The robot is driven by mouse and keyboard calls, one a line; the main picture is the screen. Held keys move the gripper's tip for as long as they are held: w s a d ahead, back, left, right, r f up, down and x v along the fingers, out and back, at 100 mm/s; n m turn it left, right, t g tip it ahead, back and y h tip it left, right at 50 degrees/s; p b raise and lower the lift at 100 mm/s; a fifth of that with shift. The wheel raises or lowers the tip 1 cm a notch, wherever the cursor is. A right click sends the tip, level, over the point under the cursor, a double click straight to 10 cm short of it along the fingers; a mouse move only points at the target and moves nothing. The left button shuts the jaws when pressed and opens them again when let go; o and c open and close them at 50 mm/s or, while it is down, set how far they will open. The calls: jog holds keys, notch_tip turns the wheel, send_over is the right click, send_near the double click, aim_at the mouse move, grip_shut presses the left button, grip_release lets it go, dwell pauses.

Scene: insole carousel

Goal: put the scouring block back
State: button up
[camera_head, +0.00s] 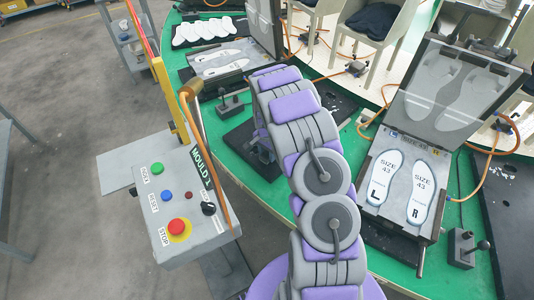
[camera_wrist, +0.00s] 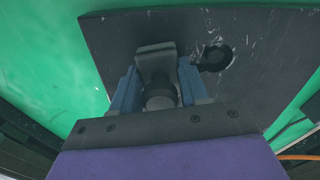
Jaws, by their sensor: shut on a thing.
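In the wrist view my gripper (camera_wrist: 157,78) has its two blue-grey fingers closed on a grey block (camera_wrist: 156,54), which looks like the scouring block. A dark round part shows below the block, between the fingers. The block is over a dark plate (camera_wrist: 120,36) on the green table; I cannot tell whether it touches the plate.
A dark round fitting (camera_wrist: 216,57) lies on the plate, right of my gripper. In the head view, a control box (camera_head: 185,205) stands left of my arm. An open mould (camera_head: 383,216) with two insoles is at right, with a joystick box (camera_head: 462,248) beside it.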

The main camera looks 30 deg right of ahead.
jog(key=shift+d, duration=0.1)
jog(key=o, duration=1)
jog(key=shift+d+f, duration=0.1)
jog(key=shift+d, duration=0.2)
jog(key=shift+a, duration=0.2)
notch_tip(320, 180, up, 13)
jog(key=p, duration=0.2)
jog(key=shift+s+a+p, duration=0.15)
jog(key=shift+p, duration=0.2)
jog(key=s+a+r+n, duration=0.4)
jog(key=s+a+r, duration=0.2)
jog(key=s+r, duration=0.55)
jog(key=shift+s+a+r+n+g, duration=0.3)
jog(key=shift+s+a+r+n, duration=1.3)
jog(key=shift+s, duration=3.05)
jog(key=shift+s+a+r+n+g, duration=0.3)
jog(key=shift+s+a+r+n, duration=1.3)
jog(key=shift+s, duration=3.1)
jog(key=shift+s+a+r+n+g, duration=0.3)
jog(key=shift+s+a+r+n, duration=1.3)
jog(key=shift+s, duration=3.05)
